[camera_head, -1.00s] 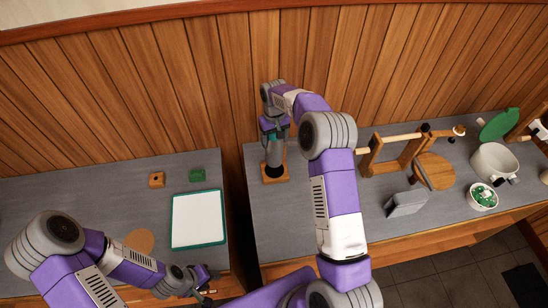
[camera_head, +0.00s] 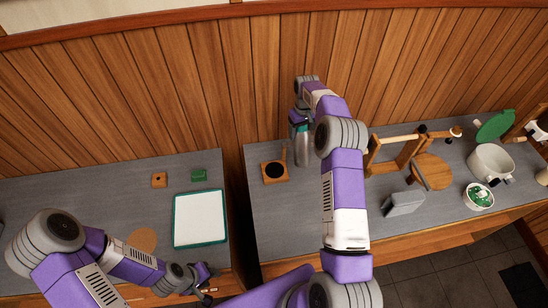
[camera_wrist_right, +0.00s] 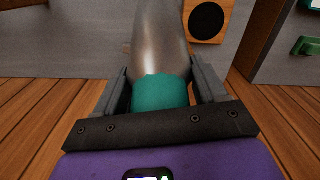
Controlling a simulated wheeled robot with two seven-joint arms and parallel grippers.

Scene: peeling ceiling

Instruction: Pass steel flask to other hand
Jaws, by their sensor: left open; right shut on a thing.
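The steel flask (camera_head: 304,150) is a silver bottle with a teal band. My right gripper (camera_head: 301,126) is shut on it and holds it to the right of the wooden coaster with a black disc. In the right wrist view the flask (camera_wrist_right: 162,40) runs away between the two fingers, which close around the teal part (camera_wrist_right: 160,92). From the head view I cannot tell how high it hangs over the table. My left gripper (camera_head: 208,285) is open and empty, low at the front edge of the left table.
A teal-edged white board (camera_head: 200,218), a green block (camera_head: 199,175) and a small wooden block (camera_head: 159,180) lie on the left table. A gap separates the tables. A wooden rack (camera_head: 395,150), grey block (camera_head: 404,204) and white pot (camera_head: 490,160) stand right.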

